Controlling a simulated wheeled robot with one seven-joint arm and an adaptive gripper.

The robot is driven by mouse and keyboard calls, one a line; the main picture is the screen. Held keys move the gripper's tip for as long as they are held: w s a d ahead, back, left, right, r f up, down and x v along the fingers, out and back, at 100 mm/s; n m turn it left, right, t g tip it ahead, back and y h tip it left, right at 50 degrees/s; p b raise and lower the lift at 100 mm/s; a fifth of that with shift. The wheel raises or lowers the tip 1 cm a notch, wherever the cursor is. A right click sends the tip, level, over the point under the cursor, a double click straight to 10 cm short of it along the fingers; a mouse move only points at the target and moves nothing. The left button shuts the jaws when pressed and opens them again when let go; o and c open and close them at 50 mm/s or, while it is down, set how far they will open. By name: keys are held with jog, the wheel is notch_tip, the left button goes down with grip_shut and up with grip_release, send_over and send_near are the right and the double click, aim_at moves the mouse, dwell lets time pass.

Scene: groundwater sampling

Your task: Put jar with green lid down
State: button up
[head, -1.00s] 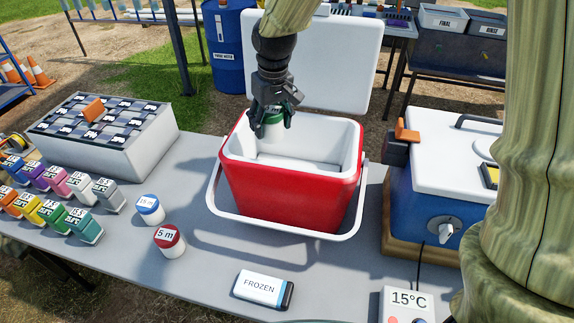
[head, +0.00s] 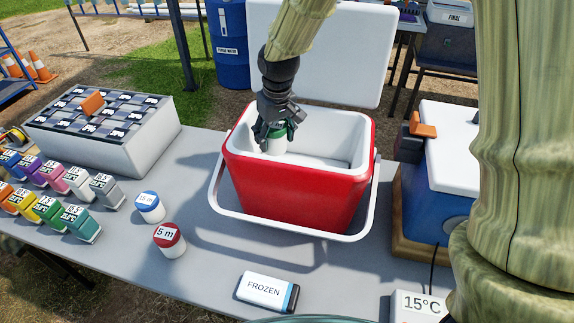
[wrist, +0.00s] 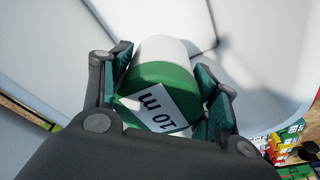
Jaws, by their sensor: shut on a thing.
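The jar with the green lid (head: 277,140) is inside the red cooler (head: 296,190), near its left inner wall. The wrist view shows its green lid with a "10 m" label (wrist: 157,103) and its white body pointing away. My gripper (head: 274,136) is shut on the jar from above, a finger on each side of the lid. The cooler is open, with a white interior. Whether the jar's base touches the cooler floor I cannot tell.
A blue-lidded jar (head: 150,206) and a red-lidded "5 m" jar (head: 169,240) stand left of the cooler. A "FROZEN" pack (head: 266,291) lies in front. The raised white cooler lid (head: 345,60) is behind. A blue box (head: 437,198) stands right.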

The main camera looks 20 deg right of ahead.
aim_at(277, 127)
jog(key=f, duration=0.3)
jog(key=shift+w+f, duration=0.2)
jog(key=shift+f, duration=0.15)
jog(key=shift+s+f, duration=0.15)
jog(key=shift+f, duration=0.4)
jog(key=shift+f+p, duration=0.45)
jog(key=shift+f, duration=1.2)
jog(key=shift+f, duration=0.15)
jog(key=o, duration=1.2)
jog(key=shift+o, duration=0.2)
jog(key=r, duration=0.4)
jog(key=s+r, duration=0.1)
jog(key=r, duration=0.3)
jog(key=r+b, duration=0.1)
jog(key=r, duration=0.3)
jog(key=shift+s+d, duration=0.15)
jog(key=shift+s, duration=0.2)
jog(key=shift+r, duration=0.1)
